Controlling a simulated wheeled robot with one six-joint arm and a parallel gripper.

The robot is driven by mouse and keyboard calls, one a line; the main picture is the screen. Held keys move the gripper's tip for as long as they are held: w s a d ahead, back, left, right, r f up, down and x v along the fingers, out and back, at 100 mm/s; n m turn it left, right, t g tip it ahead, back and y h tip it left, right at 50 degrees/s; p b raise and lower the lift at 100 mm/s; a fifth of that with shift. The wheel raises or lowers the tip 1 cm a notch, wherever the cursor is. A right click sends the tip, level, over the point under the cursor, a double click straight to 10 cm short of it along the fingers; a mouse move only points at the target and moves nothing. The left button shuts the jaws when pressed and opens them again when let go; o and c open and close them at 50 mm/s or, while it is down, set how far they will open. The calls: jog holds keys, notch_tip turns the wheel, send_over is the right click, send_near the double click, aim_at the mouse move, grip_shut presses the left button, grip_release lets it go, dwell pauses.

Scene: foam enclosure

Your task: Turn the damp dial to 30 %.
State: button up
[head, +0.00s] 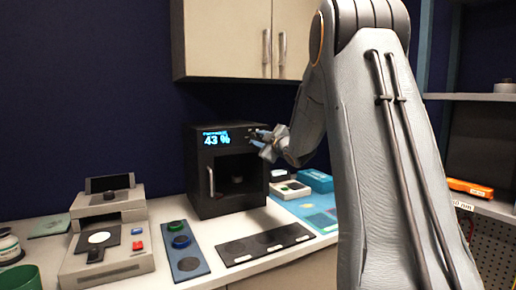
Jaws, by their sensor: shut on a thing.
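The black box (203,165) stands on the counter with its front towards me. Its blue display (216,138) reads 43 %. The damp dial is at the upper right of the box front, largely hidden by my gripper (256,137). My gripper reaches in from the right and is shut on the dial. The fingers are small here, so the dial's pointer cannot be made out. The box door with its upright handle (211,181) looks closed, and a small dark thing (237,180) shows inside.
A grey instrument (108,240) stands on the left. A blue-grey panel with round pads (182,250) and a black strip (262,243) lie before the box. A teal box (316,180) is to its right. A wall cupboard (225,40) hangs above. My arm covers the right middle.

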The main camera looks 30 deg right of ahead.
jog(key=shift+n+b, duration=0.5)
jog(key=shift+b, duration=0.1)
jog(key=o, duration=1)
jog(key=shift+o, duration=0.2)
jog(key=s+b, duration=0.1)
jog(key=s, duration=0.6)
jog(key=shift+s+b, duration=0.4)
jog(key=shift+d, duration=0.2)
